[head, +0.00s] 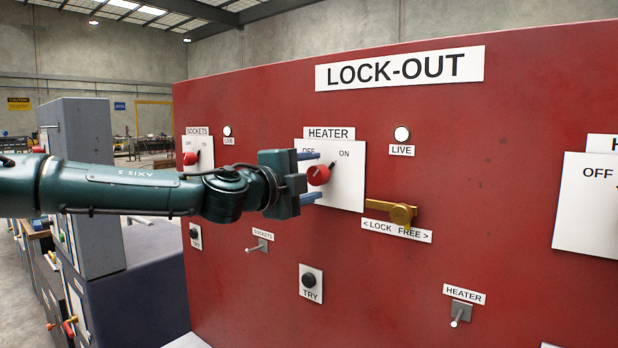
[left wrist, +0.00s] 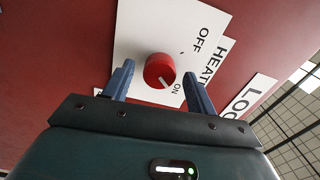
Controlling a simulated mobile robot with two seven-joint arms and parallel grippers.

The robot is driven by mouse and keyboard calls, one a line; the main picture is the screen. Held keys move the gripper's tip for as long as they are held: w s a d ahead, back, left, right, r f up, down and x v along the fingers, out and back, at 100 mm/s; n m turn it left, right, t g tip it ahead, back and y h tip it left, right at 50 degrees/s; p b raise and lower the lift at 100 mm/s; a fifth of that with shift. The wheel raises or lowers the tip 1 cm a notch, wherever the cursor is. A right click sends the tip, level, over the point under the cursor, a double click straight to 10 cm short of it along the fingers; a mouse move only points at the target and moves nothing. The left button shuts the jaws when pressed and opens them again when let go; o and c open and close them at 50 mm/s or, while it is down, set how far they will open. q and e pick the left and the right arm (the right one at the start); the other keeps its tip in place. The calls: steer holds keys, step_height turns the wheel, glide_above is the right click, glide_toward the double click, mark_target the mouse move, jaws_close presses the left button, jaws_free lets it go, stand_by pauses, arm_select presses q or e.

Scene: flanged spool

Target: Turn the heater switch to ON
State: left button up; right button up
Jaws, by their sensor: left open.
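The heater switch is a red round knob (head: 318,175) on a white plate (head: 345,190) marked OFF on the left and ON on the right, under a HEATER label (head: 329,133). A dark pointer mark at the knob slants up and right toward ON. In the left wrist view the red knob (left wrist: 158,70) shows a pale line running toward the word ON. My left gripper (head: 312,177) is open, with its blue fingers above and below the knob in the head view. In the left wrist view a gap shows between each finger and the knob. My right gripper is out of view.
The red LOCK-OUT panel (head: 480,200) fills the right side. A brass lock piece (head: 403,214) on a bar sits right of the heater plate. A white LIVE lamp (head: 402,133) is above it. A TRY button (head: 308,280) is below; a SOCKETS switch (head: 190,158) is left.

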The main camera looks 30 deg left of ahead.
arm_select(q)
steer(key=shift+s, duration=0.15)
steer(key=s+a+b, duration=0.1)
steer(key=s, duration=1.1)
steer(key=shift+s, duration=0.4)
stand_by(0.4)
